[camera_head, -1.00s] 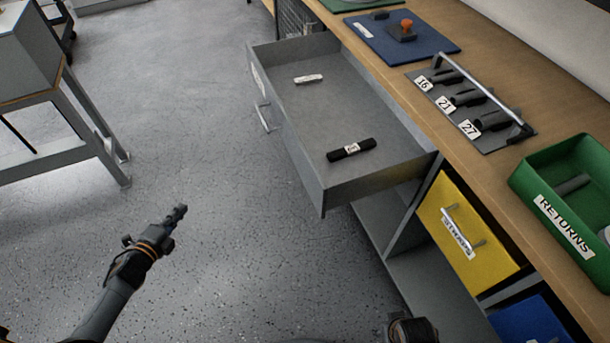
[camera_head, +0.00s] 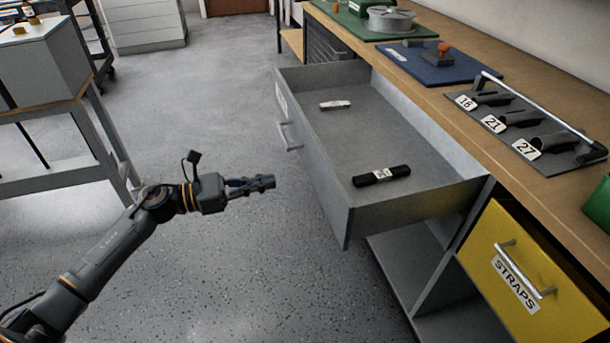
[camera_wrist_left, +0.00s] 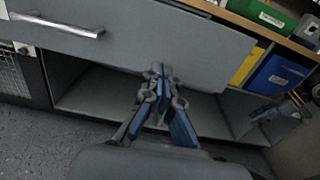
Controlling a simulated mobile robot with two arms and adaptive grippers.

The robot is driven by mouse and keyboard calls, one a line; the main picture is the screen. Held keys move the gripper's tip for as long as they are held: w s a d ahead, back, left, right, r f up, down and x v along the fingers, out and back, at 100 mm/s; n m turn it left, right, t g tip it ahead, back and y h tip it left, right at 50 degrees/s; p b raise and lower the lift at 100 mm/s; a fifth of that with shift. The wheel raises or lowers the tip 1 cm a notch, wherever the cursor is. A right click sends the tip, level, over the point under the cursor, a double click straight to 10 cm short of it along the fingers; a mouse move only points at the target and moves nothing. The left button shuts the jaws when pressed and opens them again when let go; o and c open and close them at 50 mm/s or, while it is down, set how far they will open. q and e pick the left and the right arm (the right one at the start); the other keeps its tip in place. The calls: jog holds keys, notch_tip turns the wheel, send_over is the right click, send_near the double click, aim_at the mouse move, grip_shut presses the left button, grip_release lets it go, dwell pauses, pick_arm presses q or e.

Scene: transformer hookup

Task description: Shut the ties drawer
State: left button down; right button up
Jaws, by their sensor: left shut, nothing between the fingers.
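The grey drawer (camera_head: 345,214) is pulled well out from under the bench in the head view. A black bundle (camera_head: 381,176) and a small white bundle (camera_head: 335,105) lie in it. Its bar handle (camera_head: 288,136) is on the left-facing front, and the handle also shows in the left wrist view (camera_wrist_left: 58,25). My left gripper (camera_head: 268,183) is shut and empty, in front of the drawer front and apart from it in the head view. In the left wrist view, its fingers (camera_wrist_left: 158,72) point at the drawer's lower front. My right gripper is not in the head view now.
The yellow STRAPS drawer (camera_head: 540,290) is closed beside the open one. The wooden bench top (camera_head: 440,105) holds a blue mat (camera_head: 405,68), a numbered tool rack (camera_head: 520,118) and a green bin (camera_head: 598,205). A grey table (camera_head: 60,183) stands at the left. The floor between is clear.

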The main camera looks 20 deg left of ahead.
aim_at(317, 172)
pick_arm(q)
jog(key=x, duration=0.8)
jog(key=shift+w+d, duration=0.4)
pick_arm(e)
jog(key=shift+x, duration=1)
pick_arm(q)
jog(key=shift+d, duration=0.15)
